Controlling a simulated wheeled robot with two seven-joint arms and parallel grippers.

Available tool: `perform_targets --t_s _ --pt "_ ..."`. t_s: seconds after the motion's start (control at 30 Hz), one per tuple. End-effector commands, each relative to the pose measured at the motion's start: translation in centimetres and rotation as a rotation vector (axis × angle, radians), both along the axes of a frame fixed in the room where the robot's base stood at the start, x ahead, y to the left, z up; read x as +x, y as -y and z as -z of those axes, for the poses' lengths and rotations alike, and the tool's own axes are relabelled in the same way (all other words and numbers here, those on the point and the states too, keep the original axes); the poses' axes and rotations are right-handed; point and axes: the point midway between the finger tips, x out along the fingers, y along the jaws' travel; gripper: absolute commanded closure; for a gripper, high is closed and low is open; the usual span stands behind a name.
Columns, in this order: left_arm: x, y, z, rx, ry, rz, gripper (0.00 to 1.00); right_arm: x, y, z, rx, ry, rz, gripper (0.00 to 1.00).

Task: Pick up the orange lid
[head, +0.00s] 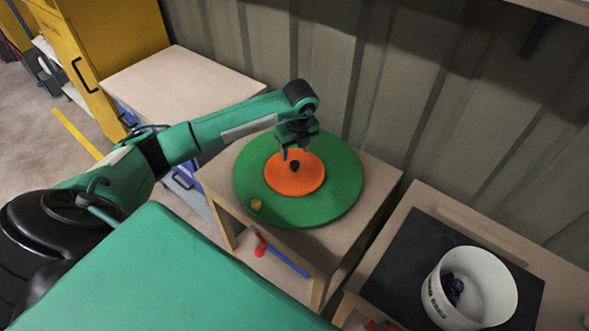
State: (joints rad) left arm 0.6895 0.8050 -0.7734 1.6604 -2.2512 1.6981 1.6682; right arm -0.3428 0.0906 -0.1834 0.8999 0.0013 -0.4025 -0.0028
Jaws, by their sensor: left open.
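The orange lid (290,184) is a flat disc with a dark knob (295,166) at its middle. It lies on a larger round green board (340,195) on a small wooden table (379,187). My left gripper (297,155) is above the lid, pointing down, with its open fingertips close to the knob. I cannot tell whether the fingers touch the knob. My right gripper does not show.
A small yellow object (256,204) sits near the green board's front left edge. At the right, a white bucket (437,291) holding something dark purple stands on a black mat (400,262). A corrugated wall (430,90) closes off the back.

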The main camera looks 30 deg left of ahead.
Motion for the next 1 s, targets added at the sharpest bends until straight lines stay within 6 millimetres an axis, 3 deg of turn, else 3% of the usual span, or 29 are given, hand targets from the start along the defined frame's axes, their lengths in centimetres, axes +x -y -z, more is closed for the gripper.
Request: perform_targets --t_s 0.4,0.67,0.9,1.0 --pt "0.0 -0.1 5.0 0.0 -0.002 0.0 0.46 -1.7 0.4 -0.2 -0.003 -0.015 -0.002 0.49" --pt "0.0 -0.2 5.3 0.0 0.0 0.001 0.46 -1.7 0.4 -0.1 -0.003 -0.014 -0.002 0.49" --pt "0.0 -0.2 5.3 0.0 0.0 0.0 0.91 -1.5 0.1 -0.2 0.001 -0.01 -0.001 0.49" --pt "0.1 -0.2 5.2 0.0 0.0 0.0 0.95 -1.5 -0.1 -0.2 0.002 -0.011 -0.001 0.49"
